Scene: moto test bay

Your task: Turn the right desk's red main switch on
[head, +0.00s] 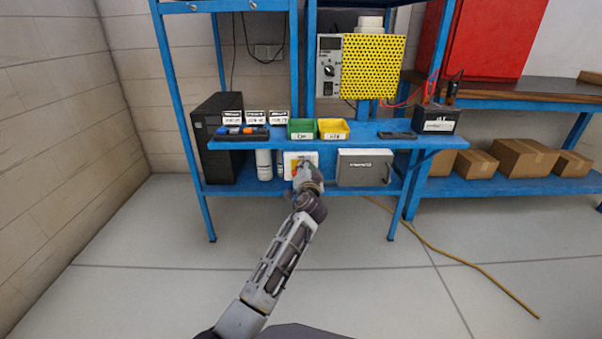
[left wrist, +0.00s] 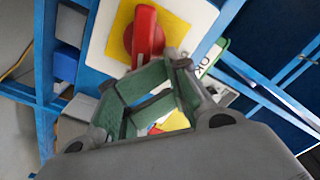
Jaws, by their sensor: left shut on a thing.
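The red main switch (left wrist: 145,32) is a red handle on a yellow plate (left wrist: 120,22), on a white box. The white switch box (head: 289,163) hangs under the front of the blue desk (head: 255,143) in the head view, partly hidden by my left arm. My left gripper (left wrist: 155,72) is at the lower end of the red handle and is shut on it; its fingers have green pads. In the head view my left gripper (head: 303,172) reaches up to the box front and hides much of the switch.
On the desk stand a green bin (head: 301,129), a yellow bin (head: 333,129) and a black box (head: 437,120). A grey case (head: 364,168) is right of the switch box. A black tower (head: 217,140) stands left. An orange cable (head: 480,268) crosses the otherwise clear floor.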

